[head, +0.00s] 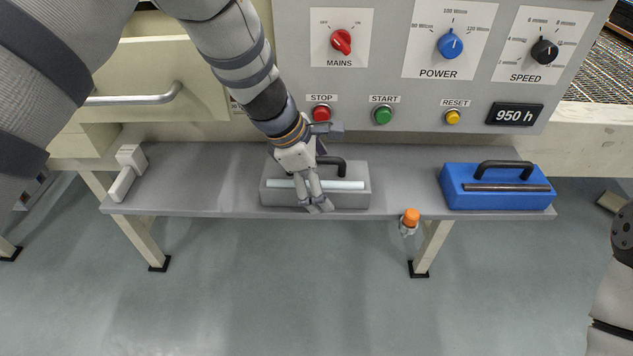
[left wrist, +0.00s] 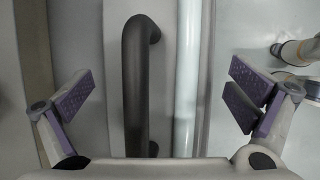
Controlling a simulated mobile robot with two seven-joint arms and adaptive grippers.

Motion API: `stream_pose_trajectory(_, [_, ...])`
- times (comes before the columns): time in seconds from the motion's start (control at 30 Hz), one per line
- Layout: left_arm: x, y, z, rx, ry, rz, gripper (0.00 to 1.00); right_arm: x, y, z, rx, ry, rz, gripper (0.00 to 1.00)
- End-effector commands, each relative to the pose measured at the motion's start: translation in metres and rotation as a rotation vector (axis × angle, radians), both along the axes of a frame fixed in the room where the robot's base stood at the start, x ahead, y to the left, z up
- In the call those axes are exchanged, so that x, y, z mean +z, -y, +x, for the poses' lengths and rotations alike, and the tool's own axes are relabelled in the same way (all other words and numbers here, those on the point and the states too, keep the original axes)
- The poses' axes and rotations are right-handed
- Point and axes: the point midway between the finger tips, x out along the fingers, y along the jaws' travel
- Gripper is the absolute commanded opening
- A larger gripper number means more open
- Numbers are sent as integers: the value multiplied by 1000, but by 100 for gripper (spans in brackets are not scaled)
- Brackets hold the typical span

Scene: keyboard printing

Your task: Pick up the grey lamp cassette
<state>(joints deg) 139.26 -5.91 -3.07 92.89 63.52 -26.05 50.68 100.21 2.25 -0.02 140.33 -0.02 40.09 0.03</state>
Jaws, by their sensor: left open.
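The grey lamp cassette (head: 350,200) lies on the bench below the control panel, with a pale tube along its top and a dark handle (head: 336,162). My left gripper (head: 322,168) is over the cassette, open, reaching down from above. In the left wrist view the dark handle (left wrist: 135,85) runs between the two spread fingers of the gripper (left wrist: 160,95), nearer the left one. The pale tube (left wrist: 187,80) lies beside it. Neither finger touches the handle in that view. The arm hides part of the cassette in the head view. My right gripper is out of view.
A blue cassette (head: 497,202) with a dark tube stands at the bench's right end. A small white object (head: 124,178) lies at the left end. An orange knob (head: 411,217) sits at the front edge. The panel (head: 395,20) rises behind.

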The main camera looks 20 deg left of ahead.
Motion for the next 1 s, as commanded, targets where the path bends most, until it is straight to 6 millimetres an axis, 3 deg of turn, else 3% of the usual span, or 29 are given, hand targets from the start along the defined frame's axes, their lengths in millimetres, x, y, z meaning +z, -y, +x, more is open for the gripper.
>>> stream_pose_trajectory(0.13, [3, 0, 1, 0, 3, 0, 100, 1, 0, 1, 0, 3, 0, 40])
stream_pose_trajectory(0.5, [1, 0, -1, -1, 0, -1, 16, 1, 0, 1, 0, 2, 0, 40])
stream_pose_trajectory(0.8, [5, 1, -1, -3, -1, -1, 16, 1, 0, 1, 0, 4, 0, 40])
stream_pose_trajectory(1.0, [33, 0, 1, -2, 7, -1, 16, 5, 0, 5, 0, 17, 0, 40])
